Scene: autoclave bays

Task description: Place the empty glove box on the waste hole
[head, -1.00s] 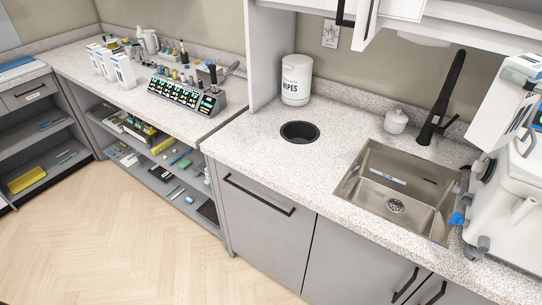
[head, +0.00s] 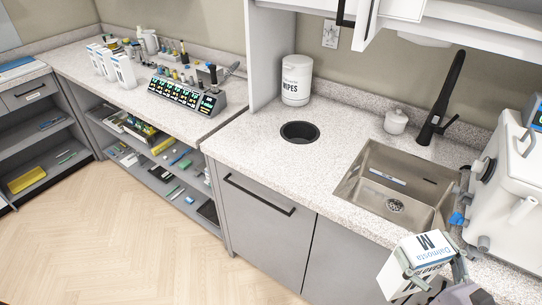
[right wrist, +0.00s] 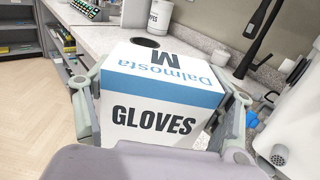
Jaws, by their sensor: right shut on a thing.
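The white and blue glove box (head: 425,248) is at the lower right of the head view, in front of the counter edge by the sink. My right gripper (head: 432,272) is shut on it. In the right wrist view the box (right wrist: 152,118) fills the middle, tilted, with "GLOVES" on the facing side; a finger of my right gripper (right wrist: 160,105) lies along each side. The waste hole (head: 300,132) is a round black-rimmed opening in the counter, left of the sink, well apart from the box. It also shows beyond the box in the wrist view (right wrist: 146,42). My left gripper is out of view.
The steel sink (head: 395,190) and black tap (head: 445,105) lie right of the hole. A wipes tub (head: 296,80) stands behind the hole, a small white pot (head: 396,121) behind the sink. A white machine (head: 505,195) stands at the right. The counter around the hole is clear.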

